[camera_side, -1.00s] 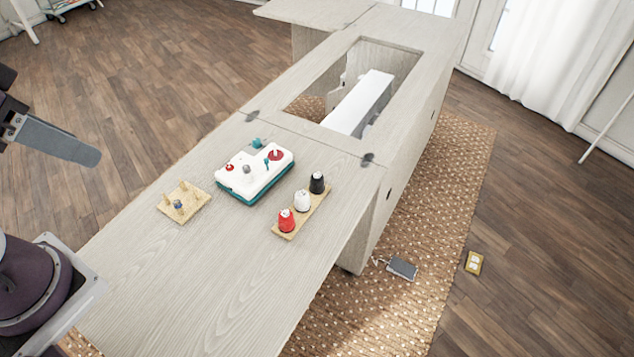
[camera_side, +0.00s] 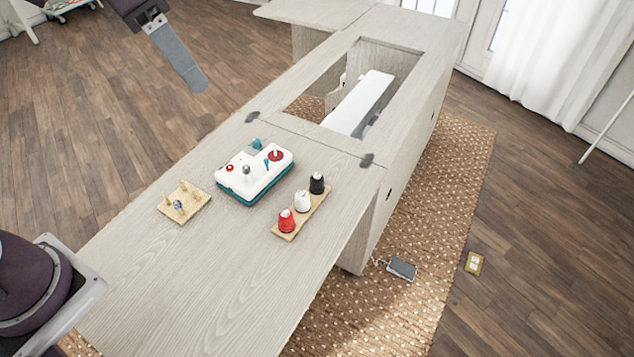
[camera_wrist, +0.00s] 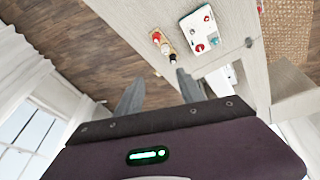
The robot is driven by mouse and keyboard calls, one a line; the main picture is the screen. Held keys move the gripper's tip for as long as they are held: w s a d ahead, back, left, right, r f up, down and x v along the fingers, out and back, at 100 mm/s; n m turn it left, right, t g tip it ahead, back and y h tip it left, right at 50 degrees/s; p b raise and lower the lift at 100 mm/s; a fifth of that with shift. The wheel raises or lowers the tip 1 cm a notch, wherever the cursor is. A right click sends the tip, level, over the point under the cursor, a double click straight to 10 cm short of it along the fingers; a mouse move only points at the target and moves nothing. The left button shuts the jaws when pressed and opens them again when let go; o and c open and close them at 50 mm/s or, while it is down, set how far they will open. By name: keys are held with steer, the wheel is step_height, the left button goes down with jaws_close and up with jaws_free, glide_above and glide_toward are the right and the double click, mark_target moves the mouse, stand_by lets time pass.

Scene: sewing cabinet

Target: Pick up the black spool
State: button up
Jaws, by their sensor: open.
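The black spool (camera_side: 317,183) stands upright at the far end of a small wooden rack (camera_side: 290,236), in a row with a white spool (camera_side: 302,201) and a red spool (camera_side: 286,221). My gripper (camera_side: 195,84) is high at the upper left of the side view, well apart from the spools. In the wrist view my gripper (camera_wrist: 160,76) is open with nothing between its fingers. The black spool (camera_wrist: 172,58) shows there beyond the fingertips, nearer the right finger. The white spool (camera_wrist: 165,48) and red spool (camera_wrist: 156,37) are farther off.
A white and teal device (camera_side: 253,175) with knobs lies left of the rack. A small pegged board (camera_side: 176,208) is farther left. The cabinet top (camera_side: 225,280) is clear toward the front. A rectangular opening with a white machine arm (camera_side: 362,100) lies behind.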

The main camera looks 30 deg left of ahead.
steer(key=w+d+f+m+g, duration=0.1)
steer(key=w+d+f+m, duration=0.25)
steer(key=w+f, duration=0.65)
steer(key=m+g+y, duration=0.2)
steer(key=m+y, duration=0.1)
steer(key=m, duration=0.7)
glide_above(316, 178)
steer(key=w, duration=0.1)
step_height(316, 178, down, 20)
steer(key=f, duration=0.7)
steer(key=shift+a, duration=0.25)
jaws_close()
